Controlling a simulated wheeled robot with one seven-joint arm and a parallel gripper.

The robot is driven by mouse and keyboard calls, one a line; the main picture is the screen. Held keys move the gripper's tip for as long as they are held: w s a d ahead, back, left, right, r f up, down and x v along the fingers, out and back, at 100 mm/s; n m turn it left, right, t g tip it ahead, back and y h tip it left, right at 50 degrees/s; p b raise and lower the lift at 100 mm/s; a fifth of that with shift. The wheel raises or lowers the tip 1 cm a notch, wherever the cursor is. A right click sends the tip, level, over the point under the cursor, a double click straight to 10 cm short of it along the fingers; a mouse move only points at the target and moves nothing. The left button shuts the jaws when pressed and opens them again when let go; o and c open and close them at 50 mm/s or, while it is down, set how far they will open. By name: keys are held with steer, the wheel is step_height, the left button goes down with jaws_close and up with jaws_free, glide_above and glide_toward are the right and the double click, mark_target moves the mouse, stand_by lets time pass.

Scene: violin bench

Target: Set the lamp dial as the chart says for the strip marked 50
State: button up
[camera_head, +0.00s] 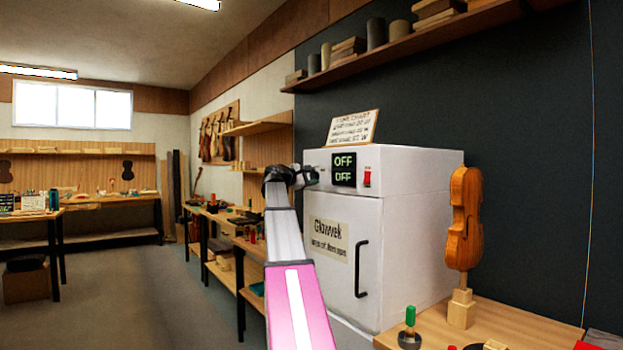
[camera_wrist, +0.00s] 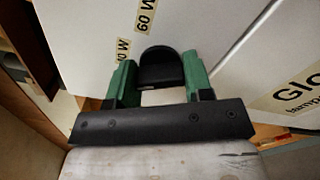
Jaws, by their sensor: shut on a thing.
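The lamp dial (camera_wrist: 160,66) is a black knob on the white cabinet's front. In the wrist view it sits between the green fingers of my gripper (camera_wrist: 159,78), which are shut on it. Beside it are a label reading "60 W" (camera_wrist: 146,16) and a partly hidden one ending in "0 W" (camera_wrist: 122,50). In the head view my gripper (camera_head: 305,176) is at the upper left of the cabinet front (camera_head: 400,220) and mostly hides the dial. The chart card (camera_head: 352,128) leans on the cabinet top; its writing is too small to read. I cannot make out a strip marked 50.
A display (camera_head: 344,169) reads "OFF" on both lines, with a red switch (camera_head: 367,177) to its right. The cabinet door has a black handle (camera_head: 361,268). A violin body (camera_head: 464,218) stands on a bench (camera_head: 440,325) at the right. Open floor (camera_head: 150,300) lies at the left.

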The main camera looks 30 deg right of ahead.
steer(key=n, duration=0.6)
steer(key=shift+f, duration=0.1)
stand_by(0.5)
steer(key=o, duration=0.9)
steer(key=a, duration=1)
steer(key=shift+s+a, duration=0.4)
